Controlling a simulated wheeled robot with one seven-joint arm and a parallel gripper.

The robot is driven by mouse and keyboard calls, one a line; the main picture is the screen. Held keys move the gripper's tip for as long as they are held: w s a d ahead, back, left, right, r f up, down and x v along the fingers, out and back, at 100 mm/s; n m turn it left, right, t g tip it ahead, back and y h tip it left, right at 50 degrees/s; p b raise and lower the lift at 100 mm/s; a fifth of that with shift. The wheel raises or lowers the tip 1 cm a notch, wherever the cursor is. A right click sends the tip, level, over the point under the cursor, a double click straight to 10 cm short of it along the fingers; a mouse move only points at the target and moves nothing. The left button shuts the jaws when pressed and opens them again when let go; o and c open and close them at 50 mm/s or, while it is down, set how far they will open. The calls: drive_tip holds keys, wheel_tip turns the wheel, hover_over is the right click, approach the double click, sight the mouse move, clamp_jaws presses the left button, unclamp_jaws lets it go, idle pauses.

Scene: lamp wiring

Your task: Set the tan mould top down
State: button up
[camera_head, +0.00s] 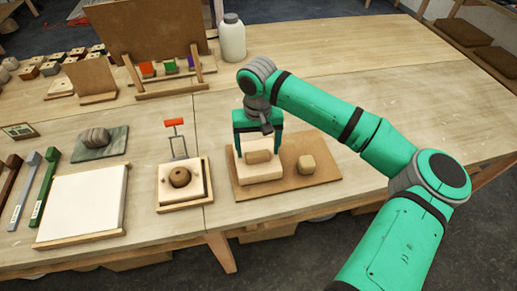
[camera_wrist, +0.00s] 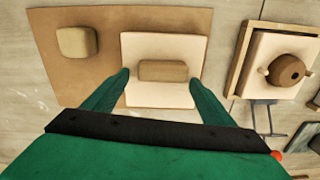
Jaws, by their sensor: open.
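The tan mould top (camera_head: 257,156) is a small tan block with rounded edges on top of a pale square slab (camera_head: 262,173). In the wrist view the tan block (camera_wrist: 163,71) lies in the middle of the pale slab (camera_wrist: 160,44). My gripper (camera_head: 258,146) is over the slab from above. Its fingers (camera_wrist: 162,82) are spread, one on each side of the tan block, with gaps between them and the block. The underside of the block is hidden.
The slab rests on a brown board (camera_head: 300,191), with a second rounded tan block (camera_head: 306,165) to its right. A wooden tray with a brown ball-shaped piece (camera_head: 180,177) and red-handled clamp (camera_head: 174,122) stands left. A white jar (camera_head: 232,40) stands behind.

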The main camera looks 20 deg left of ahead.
wheel_tip(320, 180, up, 11)
drive_tip(key=shift+r, duration=0.15)
idle(0.7)
